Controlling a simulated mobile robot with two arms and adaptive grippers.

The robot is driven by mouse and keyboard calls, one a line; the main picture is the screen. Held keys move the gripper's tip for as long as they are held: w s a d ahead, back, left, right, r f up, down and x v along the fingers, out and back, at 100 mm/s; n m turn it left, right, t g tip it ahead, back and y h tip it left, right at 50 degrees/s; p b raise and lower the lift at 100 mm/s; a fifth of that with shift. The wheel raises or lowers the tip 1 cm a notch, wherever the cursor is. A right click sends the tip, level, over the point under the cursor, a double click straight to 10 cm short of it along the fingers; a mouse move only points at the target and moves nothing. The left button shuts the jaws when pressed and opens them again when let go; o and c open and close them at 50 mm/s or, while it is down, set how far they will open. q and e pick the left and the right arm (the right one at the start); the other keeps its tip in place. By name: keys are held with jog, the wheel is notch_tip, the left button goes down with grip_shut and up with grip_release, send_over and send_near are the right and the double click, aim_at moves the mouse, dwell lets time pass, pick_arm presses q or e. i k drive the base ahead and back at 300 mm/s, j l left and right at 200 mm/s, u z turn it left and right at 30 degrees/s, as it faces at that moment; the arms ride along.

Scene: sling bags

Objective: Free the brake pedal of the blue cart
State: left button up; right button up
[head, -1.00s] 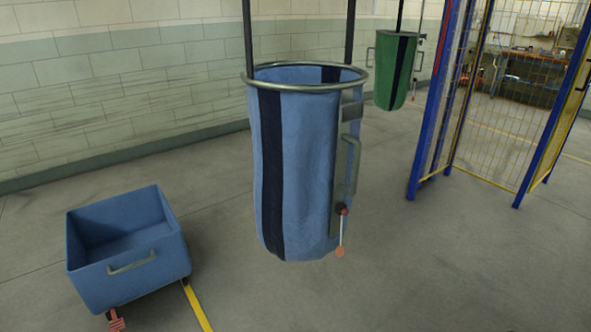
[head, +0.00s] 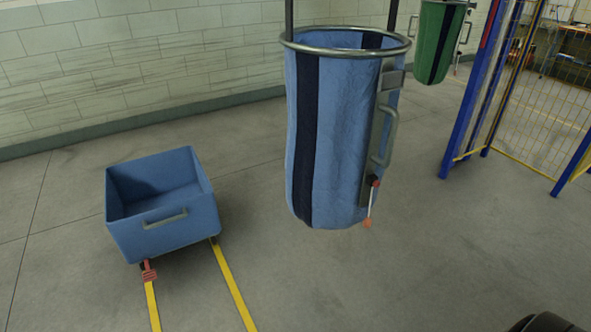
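The blue cart (head: 165,238) is an open, empty-looking box on the floor at the left, with a grey handle (head: 165,219) on its near side. Its red brake pedal (head: 149,271) sticks out low at the front left corner, near the start of a yellow floor line. I cannot tell from here whether the pedal is pressed down or up. Neither gripper can be made out in the head view; only a dark rounded part shows at the bottom right edge, which I cannot identify.
A blue sling bag (head: 342,140) with a metal rim hangs right of the cart, with a handle and a red-ended lever (head: 368,222). A green bag (head: 437,42) hangs behind. Blue-and-yellow fencing (head: 468,90) stands at the right. Two yellow lines (head: 232,287) run toward me; the floor before the cart is clear.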

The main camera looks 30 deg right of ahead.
aim_at(150, 275)
jog(key=i, duration=1.55)
jog(key=j+u, duration=0.05)
jog(key=j, duration=0.05)
